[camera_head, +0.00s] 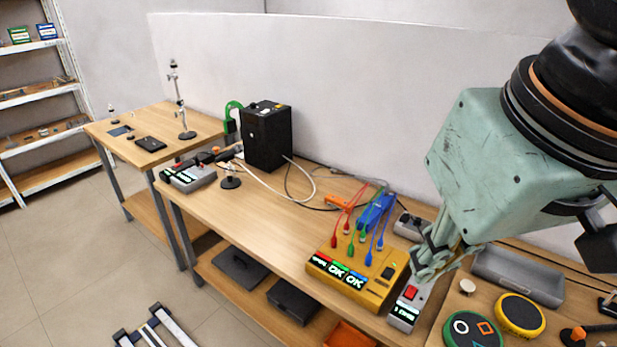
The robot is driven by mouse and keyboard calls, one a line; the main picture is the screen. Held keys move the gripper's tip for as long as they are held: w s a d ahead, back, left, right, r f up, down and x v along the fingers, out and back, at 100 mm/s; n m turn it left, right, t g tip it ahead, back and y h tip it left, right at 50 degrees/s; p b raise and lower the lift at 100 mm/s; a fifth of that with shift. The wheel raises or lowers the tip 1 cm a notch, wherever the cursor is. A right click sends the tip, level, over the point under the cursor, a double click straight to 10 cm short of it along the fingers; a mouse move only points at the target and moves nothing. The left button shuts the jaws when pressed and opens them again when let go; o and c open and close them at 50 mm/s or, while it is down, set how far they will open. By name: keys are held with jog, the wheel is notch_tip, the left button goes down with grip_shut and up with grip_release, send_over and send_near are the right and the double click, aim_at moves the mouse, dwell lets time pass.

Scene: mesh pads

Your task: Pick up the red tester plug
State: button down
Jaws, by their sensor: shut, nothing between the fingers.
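The yellow tester box (379,279) stands near the front edge of the wooden bench, with small lit displays along its front. Red, green and blue leads rise above it, each ending in a small plug. A red plug (347,228) hangs at the left of the bunch, with another red plug (334,240) close to it. I cannot tell whether their tips touch the box. My gripper (425,272) is shut and empty, to the right of the yellow box and apart from the red plugs. Its fingers point down over a small grey device with a red button (411,292).
A blue block (376,212) lies behind the leads. A grey tray (519,275), a yellow round pad (520,313) and a green round pad (472,331) lie right of my gripper. A black box (266,137) stands farther left; the bench between is mostly clear, crossed by cables.

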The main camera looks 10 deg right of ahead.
jog(key=c, duration=3.5)
grip_release()
jog(key=o, duration=0.9)
jog(key=shift+o, duration=0.2)
jog(key=w+d+f+m+g, duration=0.1)
jog(key=w+f+m, duration=0.35)
jog(key=w, duration=0.85)
jog(key=w+f+m+g, duration=0.1)
jog(key=w+m, duration=0.6)
jog(key=w, duration=0.7)
jog(key=w+d+f+m+g+p, duration=0.1)
jog(key=w+d+f+m+g, duration=0.1)
jog(key=w+f+m, duration=0.9)
jog(key=w+f, duration=0.8)
jog(key=f, duration=0.4)
jog(key=shift+w+p, duration=0.3)
jog(key=shift+p, duration=0.05)
